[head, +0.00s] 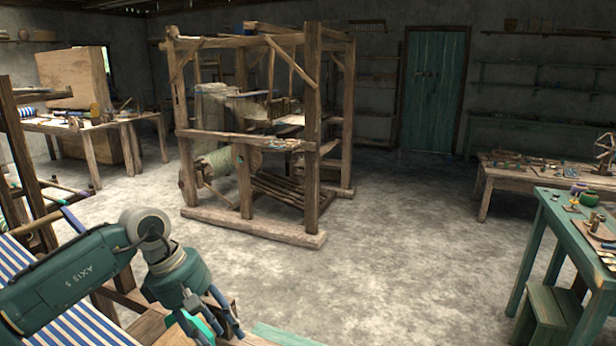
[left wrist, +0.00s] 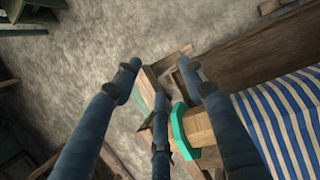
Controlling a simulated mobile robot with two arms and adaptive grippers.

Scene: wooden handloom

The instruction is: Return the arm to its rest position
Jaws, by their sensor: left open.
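My left arm comes in from the left in the head view, over the blue-and-white striped cloth (head: 85,322). Its gripper (head: 205,325) points down at the bottom of the picture, partly cut off by the edge. In the left wrist view the fingers of the left gripper (left wrist: 159,76) are spread apart with nothing between them. The striped cloth (left wrist: 285,115) and a teal flange (left wrist: 179,131) on a wooden beam lie below and to the right of the fingers. Whether a finger touches the flange I cannot tell. My right gripper is not in view.
A large wooden loom (head: 312,130) stands mid-room on open grey floor (head: 400,240). A teal table (head: 548,205) with small items and a teal stool (head: 548,312) are at the right. A wooden workbench (head: 90,130) stands at the back left. A teal door (head: 433,90) is behind.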

